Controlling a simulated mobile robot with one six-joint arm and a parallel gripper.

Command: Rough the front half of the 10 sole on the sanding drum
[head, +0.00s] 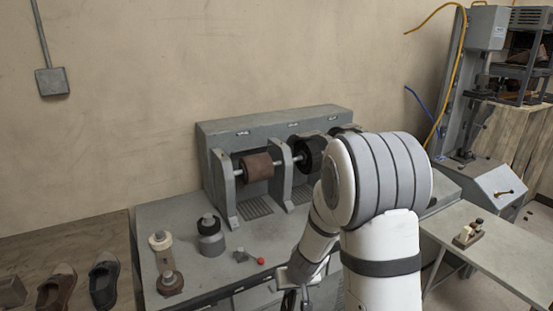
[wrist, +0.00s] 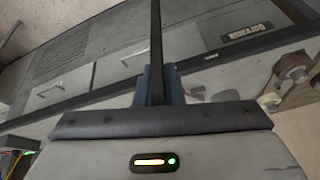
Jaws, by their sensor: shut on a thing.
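The sanding drum (head: 257,167), a brown cylinder on a shaft, sits at the left of the grey machine on the bench. My gripper (head: 290,285) is low in front of the bench in the head view, partly cut off by the bottom edge. In the wrist view my gripper (wrist: 157,98) is shut on a thin dark sole (wrist: 156,45), seen edge-on and pointing away from the wrist. No size mark on it can be read. The sole is well apart from the drum. It cannot be made out in the head view.
A black wheel (head: 310,153) stands right of the drum, partly behind my arm. A grey bottle (head: 210,236), a tan-topped item (head: 160,240) and a red-knobbed lever (head: 261,261) occupy the bench front. Dark shoes (head: 103,284) stand at left. A side table (head: 500,262) is at right.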

